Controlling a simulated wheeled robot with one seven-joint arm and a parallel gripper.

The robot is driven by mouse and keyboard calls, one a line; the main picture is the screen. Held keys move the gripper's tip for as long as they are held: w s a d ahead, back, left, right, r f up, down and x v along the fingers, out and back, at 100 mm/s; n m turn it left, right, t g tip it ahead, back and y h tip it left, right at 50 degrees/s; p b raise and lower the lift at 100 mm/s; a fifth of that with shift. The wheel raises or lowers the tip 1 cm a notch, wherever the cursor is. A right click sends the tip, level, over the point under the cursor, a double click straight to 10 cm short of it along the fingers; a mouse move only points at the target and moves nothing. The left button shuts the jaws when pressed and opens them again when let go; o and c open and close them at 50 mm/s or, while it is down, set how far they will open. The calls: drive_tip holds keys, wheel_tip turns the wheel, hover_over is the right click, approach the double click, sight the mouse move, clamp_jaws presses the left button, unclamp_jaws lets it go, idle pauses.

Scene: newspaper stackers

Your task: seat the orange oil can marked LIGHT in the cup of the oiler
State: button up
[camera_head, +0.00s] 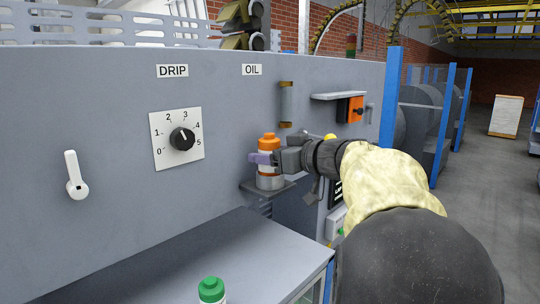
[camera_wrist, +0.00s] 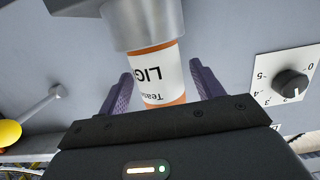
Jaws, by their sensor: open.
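The orange oil can (camera_head: 268,141) with a white label stands upright at the oiler under the OIL sign. In the wrist view, which is upside down, the can (camera_wrist: 152,72) shows the letters "LIG". Its lower end is inside the grey metal cup (camera_head: 270,182) of the oiler; the cup (camera_wrist: 145,27) also shows in the wrist view. My gripper (camera_head: 264,158) is open around the can. Its purple fingers (camera_wrist: 160,92) stand on either side with a gap between each finger and the can. The bottom of the can is hidden in the cup.
A DRIP dial (camera_head: 182,139) and a white lever (camera_head: 75,175) are on the panel to the left. An orange switch box (camera_head: 350,110) sits under a small shelf to the right.

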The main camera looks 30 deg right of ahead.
drive_tip(key=b+v, duration=0.4)
drive_tip(key=v, duration=0.7)
drive_tip(key=shift+s+b, duration=0.3)
drive_tip(key=shift+b, duration=0.1)
